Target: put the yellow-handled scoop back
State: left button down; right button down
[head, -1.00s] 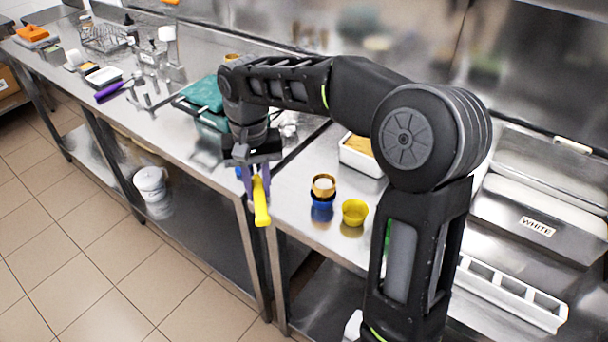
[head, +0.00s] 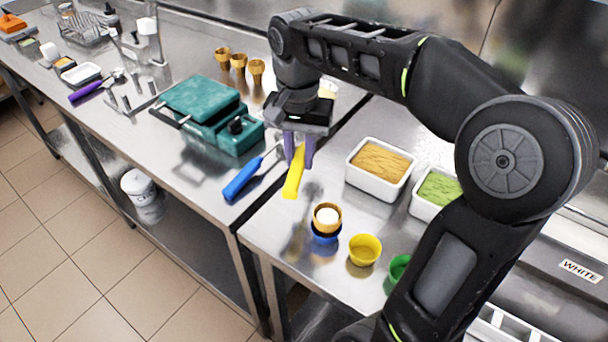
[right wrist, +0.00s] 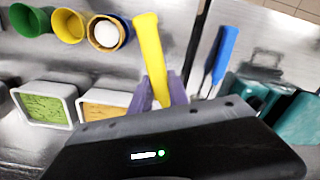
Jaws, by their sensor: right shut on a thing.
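The yellow-handled scoop (head: 294,174) is held in my right gripper (head: 298,152), above the counter near the seam between the two tables. Its yellow handle points down and toward the front in the head view. In the right wrist view the yellow handle (right wrist: 151,55) stands up between the purple fingers (right wrist: 162,90). The scoop's head is hidden by the gripper in both views. My left gripper is not in view.
A blue-handled tool (head: 243,179) lies by the teal scale (head: 215,115). Tubs of tan (head: 380,161) and green (head: 440,190) contents stand right of the gripper. A yellow cup (head: 365,250), a blue cup with a gold cone (head: 326,225) and a green cup (head: 399,267) stand in front.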

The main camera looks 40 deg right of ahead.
jog(key=shift+s+a+r, duration=0.2)
jog(key=shift+s+a, duration=0.1)
send_over(300, 201)
jog(key=shift+s+f, duration=0.1)
jog(key=shift+f, duration=3.1)
jog(key=shift+f, duration=0.1)
jog(key=shift+f+p, duration=0.3)
jog(key=shift+f, duration=1.45)
jog(key=shift+f, duration=0.2)
jog(key=c, duration=1.3)
grip_release()
jog(key=shift+o, duration=0.2)
jog(key=shift+r, duration=0.1)
